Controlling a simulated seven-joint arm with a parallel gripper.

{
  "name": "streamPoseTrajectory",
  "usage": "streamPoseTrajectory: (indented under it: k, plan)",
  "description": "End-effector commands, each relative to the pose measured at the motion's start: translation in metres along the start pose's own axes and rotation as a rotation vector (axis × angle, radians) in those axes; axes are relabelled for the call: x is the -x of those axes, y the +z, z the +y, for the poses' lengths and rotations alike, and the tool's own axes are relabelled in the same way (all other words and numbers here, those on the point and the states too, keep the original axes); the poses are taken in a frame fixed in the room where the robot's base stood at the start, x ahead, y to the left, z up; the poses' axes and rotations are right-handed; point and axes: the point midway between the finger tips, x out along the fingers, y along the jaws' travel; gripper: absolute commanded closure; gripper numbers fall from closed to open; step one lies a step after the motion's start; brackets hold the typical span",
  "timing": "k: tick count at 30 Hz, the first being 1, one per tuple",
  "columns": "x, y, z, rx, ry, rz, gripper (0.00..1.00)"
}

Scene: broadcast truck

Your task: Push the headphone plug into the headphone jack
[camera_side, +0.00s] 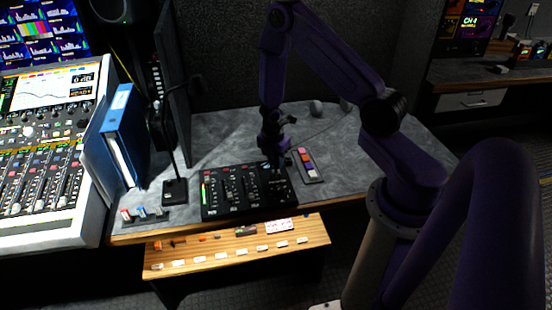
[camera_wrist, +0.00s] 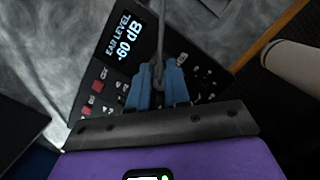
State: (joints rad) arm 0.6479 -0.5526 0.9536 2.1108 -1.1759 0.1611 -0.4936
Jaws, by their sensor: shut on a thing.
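My gripper (camera_wrist: 160,88) has blue fingers, shut on the headphone plug (camera_wrist: 158,70), a small grey piece between the fingertips in the wrist view. A grey cable (camera_wrist: 160,30) runs from it toward the top of that picture. The black panel (camera_wrist: 195,50) lies behind the fingers, with a lit display reading "EAR LEVEL -60 dB" and red buttons. In the side view my gripper (camera_side: 275,168) is over the right end of the black mixer (camera_side: 232,192). The headphone jack cannot be made out, and I cannot tell whether the plug touches the panel.
A small tray of coloured blocks (camera_side: 307,165) lies just right of the mixer. A microphone stand (camera_side: 174,191) and a blue binder (camera_side: 118,135) stand to its left. A wooden ledge (camera_side: 235,247) with small labelled pieces runs along the front.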

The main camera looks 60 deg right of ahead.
Motion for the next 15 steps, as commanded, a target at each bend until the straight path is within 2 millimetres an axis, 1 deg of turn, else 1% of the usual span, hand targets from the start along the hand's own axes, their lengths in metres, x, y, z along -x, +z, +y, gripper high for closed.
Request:
streamPoseTrajectory:
  k: [15]
  plan:
    - [-0.0113,-0.0013,-0.0001,0.0,-0.001,0.0,1.0]
